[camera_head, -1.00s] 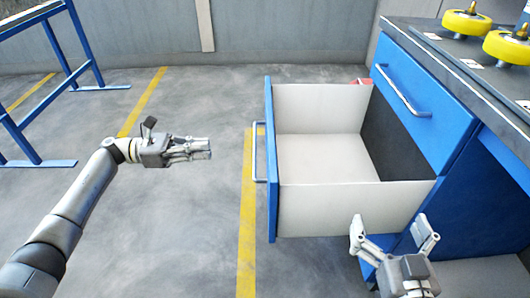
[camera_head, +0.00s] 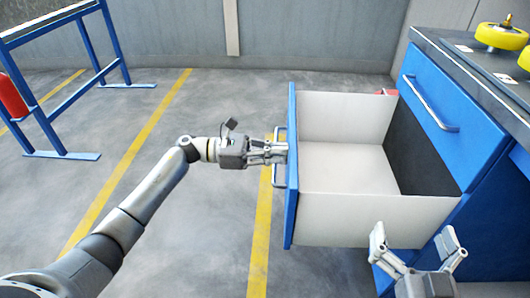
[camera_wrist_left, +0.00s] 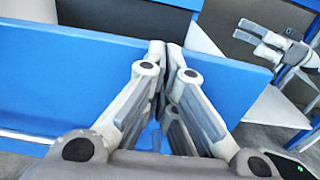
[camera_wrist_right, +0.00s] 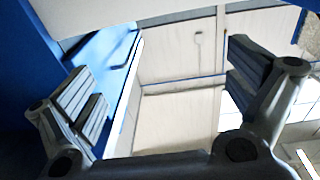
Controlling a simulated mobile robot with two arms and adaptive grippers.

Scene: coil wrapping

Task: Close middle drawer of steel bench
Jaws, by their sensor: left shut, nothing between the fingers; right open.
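The drawer (camera_head: 345,218) of the steel bench is pulled out, empty, with white inner walls and a blue front panel (camera_head: 291,215) bearing a metal handle (camera_head: 278,181). My left gripper (camera_head: 286,152) is shut and empty, its tips at the outer face of the blue front, beside the handle. In the left wrist view the shut fingertips (camera_wrist_left: 167,45) are at the panel's upper part; whether they press on it I cannot tell. My right gripper (camera_head: 411,238) is open and empty near the drawer's near side wall. It also shows open in the right wrist view (camera_wrist_right: 155,75).
The bench (camera_head: 480,85) has another blue drawer (camera_head: 450,120), shut, above the open one. Yellow wheels (camera_head: 500,36) sit on the bench top. A blue rail frame (camera_head: 60,85) stands at the far left. The floor left of the drawer is clear.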

